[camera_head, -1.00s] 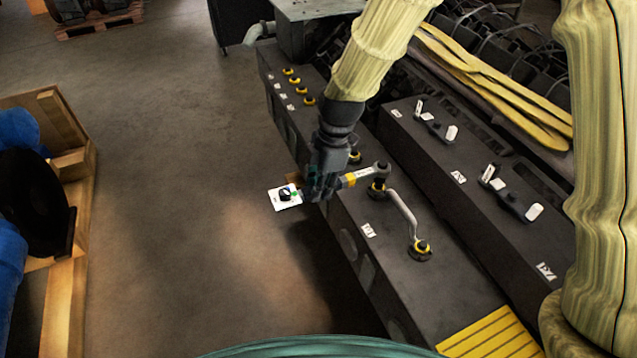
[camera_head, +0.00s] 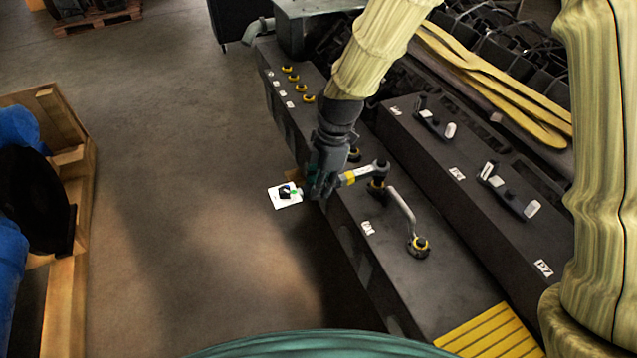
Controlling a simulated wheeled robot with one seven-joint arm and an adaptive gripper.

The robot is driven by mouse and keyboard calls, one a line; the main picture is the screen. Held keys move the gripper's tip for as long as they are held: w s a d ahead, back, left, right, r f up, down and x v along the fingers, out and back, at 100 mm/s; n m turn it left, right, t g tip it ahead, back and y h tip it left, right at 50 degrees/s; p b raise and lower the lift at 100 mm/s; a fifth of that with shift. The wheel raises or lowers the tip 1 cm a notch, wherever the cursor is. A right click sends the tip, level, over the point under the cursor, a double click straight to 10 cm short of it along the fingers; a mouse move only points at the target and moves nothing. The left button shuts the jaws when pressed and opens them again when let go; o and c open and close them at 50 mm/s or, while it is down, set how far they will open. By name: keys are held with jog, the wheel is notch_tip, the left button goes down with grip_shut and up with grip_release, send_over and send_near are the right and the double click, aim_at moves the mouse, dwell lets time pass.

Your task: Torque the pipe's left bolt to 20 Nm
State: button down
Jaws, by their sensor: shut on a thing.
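A bent grey pipe (camera_head: 402,212) lies on the dark engine block, with a bolt at each end. The upper-left bolt (camera_head: 376,188) is partly covered by the head of a torque wrench (camera_head: 362,174). My gripper (camera_head: 318,184) is shut on the wrench's handle, just left of the pipe and over the block's edge. Whether the wrench head is fully seated on the bolt is hard to tell.
Several yellow-ringed bolts (camera_head: 296,82) stand on the block's far part. A raised dark cover (camera_head: 450,165) with levers lies right of the pipe. A yellow ribbed plate (camera_head: 490,335) is at lower right.

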jog(key=shift+f+b, duration=0.45)
jog(key=shift+f, duration=0.65)
jog(key=shift+w+a+r+p, duration=0.1)
jog(key=shift+w+a+p, duration=0.05)
jog(key=shift+w, duration=0.25)
jog(key=shift+w+a+r+p, duration=0.1)
jog(key=shift+w+p, duration=0.05)
jog(key=shift+w, duration=0.2)
jog(key=shift+w, duration=0.25)
jog(key=shift+w+a, duration=0.1)
jog(key=shift+w+m, duration=0.35)
jog(key=shift+m, duration=0.05)
jog(key=shift+w+a, duration=0.1)
jog(key=shift+w+m+p, duration=0.3)
jog(key=shift+w, duration=0.05)
